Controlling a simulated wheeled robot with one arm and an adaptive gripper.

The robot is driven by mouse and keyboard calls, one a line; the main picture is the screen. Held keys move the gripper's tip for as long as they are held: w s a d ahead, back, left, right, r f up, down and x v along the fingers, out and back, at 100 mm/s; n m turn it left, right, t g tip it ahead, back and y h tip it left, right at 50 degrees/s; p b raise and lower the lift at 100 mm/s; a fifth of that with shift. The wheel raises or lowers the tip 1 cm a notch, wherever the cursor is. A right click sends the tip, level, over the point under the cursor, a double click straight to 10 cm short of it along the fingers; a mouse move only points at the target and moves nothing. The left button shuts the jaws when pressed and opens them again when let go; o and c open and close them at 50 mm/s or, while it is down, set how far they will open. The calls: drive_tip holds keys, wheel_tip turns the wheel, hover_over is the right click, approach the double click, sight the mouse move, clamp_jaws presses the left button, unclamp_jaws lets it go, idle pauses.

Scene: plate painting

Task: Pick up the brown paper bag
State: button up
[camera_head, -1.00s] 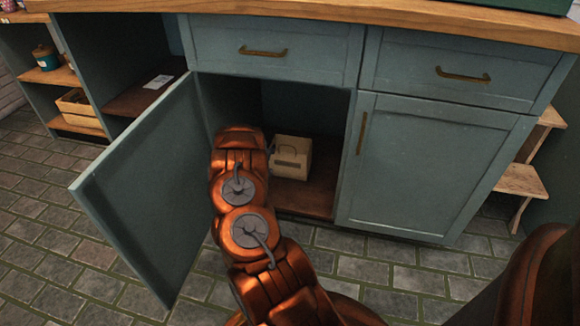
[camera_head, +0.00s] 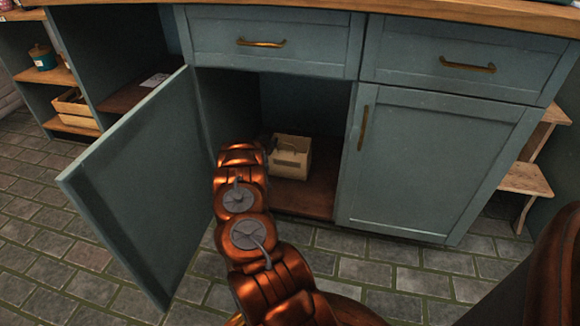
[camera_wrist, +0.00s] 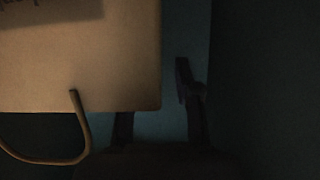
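The brown paper bag (camera_head: 290,163) stands on the floor of the open lower cabinet in the head view. In the wrist view, the bag (camera_wrist: 80,60) fills the upper left, with its loop handle (camera_wrist: 80,140) below its edge. My gripper (camera_wrist: 155,100) is at the bag's side, its fingers apart. One finger shows clear to the right of the bag. The other runs up to the bag's edge, and its tip is hidden behind the bag. I see no grip on the bag. My arm hides most of the gripper in the head view.
The cabinet door (camera_head: 135,185) stands open on the left of my arm. A closed door (camera_head: 435,165) bounds the opening on the right, with drawers (camera_head: 270,45) above. The wrist view is dark, with a cabinet wall close at right.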

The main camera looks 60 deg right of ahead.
drive_tip(key=shift+w+d+f, duration=0.1)
drive_tip(key=shift+d+f, duration=0.05)
drive_tip(key=shift+d, duration=0.15)
clamp_jaws()
idle(0.6)
